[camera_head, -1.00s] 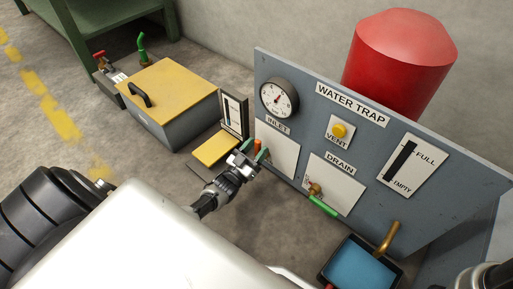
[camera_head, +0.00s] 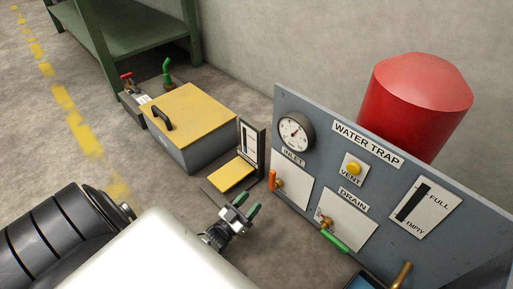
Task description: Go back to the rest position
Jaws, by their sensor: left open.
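My left gripper (camera_head: 247,206) is open and empty, with green fingertips, low in front of the panel. Its fingers are apart from the panel and its valves. The grey water trap panel (camera_head: 300,221) stands to its right. The orange inlet handle (camera_head: 273,179) points up, and the green drain handle (camera_head: 335,241) slants down to the right. My right gripper is not in view.
A grey box with a yellow lid (camera_head: 193,112) stands behind on the floor, beside a yellow pad (camera_head: 231,174) and an upright gauge plate (camera_head: 251,143). A red tank (camera_head: 415,105) stands behind the panel. A blue tray (camera_head: 364,282) is at the bottom edge.

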